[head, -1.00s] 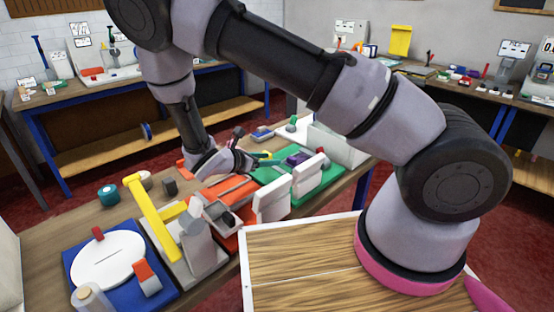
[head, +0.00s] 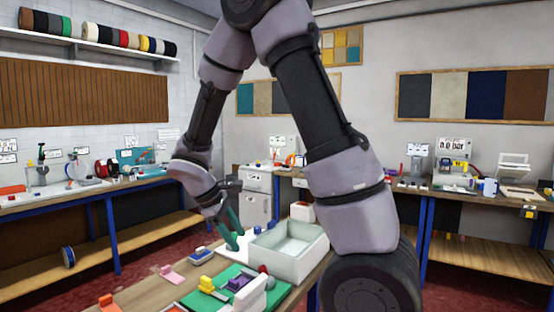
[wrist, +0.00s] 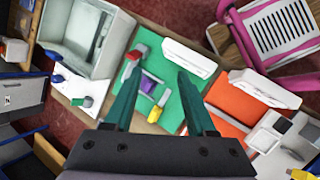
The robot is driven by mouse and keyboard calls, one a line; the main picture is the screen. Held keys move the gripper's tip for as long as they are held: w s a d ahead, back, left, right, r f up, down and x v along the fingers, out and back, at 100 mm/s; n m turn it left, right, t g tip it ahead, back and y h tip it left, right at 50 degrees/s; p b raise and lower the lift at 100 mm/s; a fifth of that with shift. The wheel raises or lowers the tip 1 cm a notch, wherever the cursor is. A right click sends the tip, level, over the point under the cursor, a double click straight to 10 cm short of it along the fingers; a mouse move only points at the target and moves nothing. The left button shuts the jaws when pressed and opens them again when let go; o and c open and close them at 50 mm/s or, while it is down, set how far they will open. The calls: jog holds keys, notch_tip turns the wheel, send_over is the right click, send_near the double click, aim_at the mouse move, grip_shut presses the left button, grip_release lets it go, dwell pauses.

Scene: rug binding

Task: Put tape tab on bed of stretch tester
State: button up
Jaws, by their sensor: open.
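My gripper (head: 233,232) is open and empty above the bench, its teal fingers pointing down. It also shows in the wrist view (wrist: 159,82). Below it in the wrist view is a green board (wrist: 188,97) bearing a purple block (wrist: 149,87), a yellow block (wrist: 155,114) and a red-and-grey part (wrist: 134,62). I cannot tell for sure which piece is the tape tab or whether this board is the stretch tester.
A pale grey open bin (head: 290,246) stands just right of the gripper. A white board with a small green block (wrist: 88,101) lies beside it. A pink piece (head: 172,275) and a blue piece (head: 200,254) lie on the bench.

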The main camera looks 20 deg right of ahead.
jog(key=s+d+r+m+t+y, duration=0.3)
jog(key=s+r+m, duration=0.4)
jog(key=r, duration=0.4)
jog(key=s+d+r+m+t+y, duration=0.3)
jog(key=s+r+m, duration=0.3)
jog(key=r, duration=0.5)
jog(key=shift+s+m+t+y, duration=0.35)
jog(key=shift+m+y, duration=0.45)
jog(key=shift+m, duration=0.2)
jog(key=shift+d+r, duration=0.1)
